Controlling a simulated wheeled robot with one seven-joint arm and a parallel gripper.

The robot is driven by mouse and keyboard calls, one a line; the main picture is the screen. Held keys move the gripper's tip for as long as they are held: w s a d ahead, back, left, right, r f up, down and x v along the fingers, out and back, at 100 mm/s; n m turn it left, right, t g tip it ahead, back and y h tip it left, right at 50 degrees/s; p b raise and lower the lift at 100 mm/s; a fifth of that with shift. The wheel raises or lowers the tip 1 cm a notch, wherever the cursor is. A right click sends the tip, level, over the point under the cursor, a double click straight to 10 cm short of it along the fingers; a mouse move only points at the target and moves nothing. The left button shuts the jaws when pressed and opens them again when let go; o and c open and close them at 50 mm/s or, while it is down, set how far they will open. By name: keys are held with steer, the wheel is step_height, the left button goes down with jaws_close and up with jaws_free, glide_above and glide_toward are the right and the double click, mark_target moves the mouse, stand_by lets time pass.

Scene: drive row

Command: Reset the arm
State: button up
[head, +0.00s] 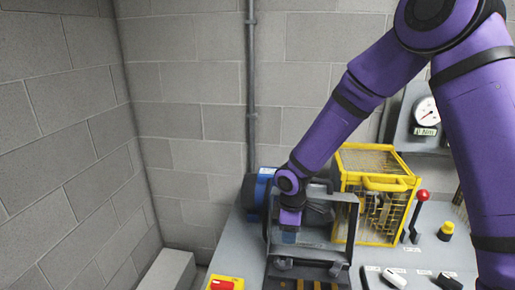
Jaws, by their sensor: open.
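My purple arm comes in from the upper right and reaches down to the left. My gripper (289,232) points down over the left part of the bench, inside or just behind a dark open frame (353,232). Its fingers are small and dark against the dark parts there, and contact with anything cannot be made out. I see no object held in it.
A blue motor (251,192) sits left of my gripper. A yellow mesh guard (384,184) stands close on the right. A red-knobbed lever (422,196), a yellow button (447,229), a gauge (427,113) and a red switch (221,285) are around the grey bench (231,240).

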steer(key=s+d+r+m+t, duration=0.1)
steer(key=s+d+r+m, duration=0.25)
steer(key=r, duration=0.35)
steer(key=s+d+r+m+t+h, duration=0.1)
steer(key=s+d+r+m, duration=0.1)
steer(key=d+r, duration=0.45)
steer(key=s+d+r+m, duration=0.2)
steer(key=d+r, duration=0.1)
steer(key=r, duration=0.6)
steer(key=s+d+r+m+t, duration=0.1)
steer(key=s+d+r+m, duration=0.1)
steer(key=s, duration=0.4)
steer(key=s+d+r+m+t, duration=0.1)
steer(key=s+d+r+m, duration=0.1)
steer(key=s, duration=0.4)
steer(key=s+d+r+m+y, duration=0.1)
steer(key=s+d+r+m, duration=0.1)
steer(key=s+r+m, duration=0.2)
steer(key=shift+s+d+r+t, duration=0.25)
steer(key=shift+s+r+t, duration=0.2)
steer(key=shift+s, duration=0.8)
steer(key=shift+w, duration=0.1)
